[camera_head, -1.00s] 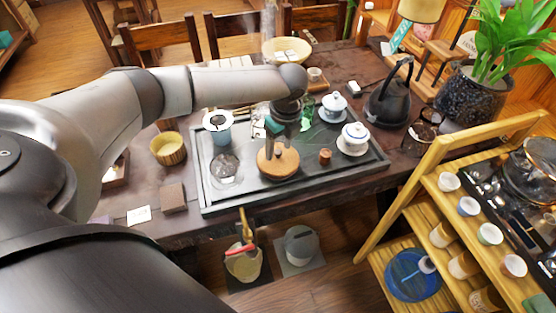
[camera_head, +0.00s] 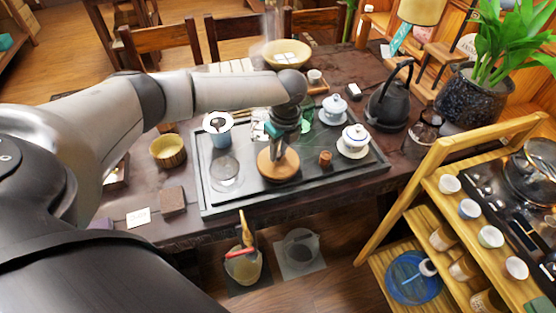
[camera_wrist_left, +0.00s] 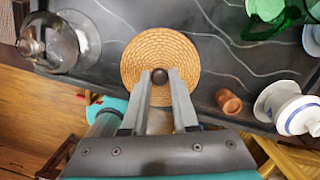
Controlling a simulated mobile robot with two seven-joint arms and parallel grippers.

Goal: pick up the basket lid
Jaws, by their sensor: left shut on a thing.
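The basket lid (camera_head: 290,167) is a round, tan woven disc with a dark knob in its middle. It is over the dark tray near the tray's front middle, and I cannot tell if it touches the tray. In the left wrist view the lid (camera_wrist_left: 181,56) shows from above. My left gripper (camera_head: 278,146) points down over the lid. In the left wrist view its fingers (camera_wrist_left: 160,77) are shut on the knob. My right gripper is not in view.
The dark tray (camera_head: 220,205) also holds a glass pitcher (camera_wrist_left: 68,42), a small brown cup (camera_head: 325,158) and lidded white cups (camera_head: 354,140). A yellowish woven pot (camera_head: 168,152) stands left of the tray. A black kettle (camera_head: 388,105) stands at the right.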

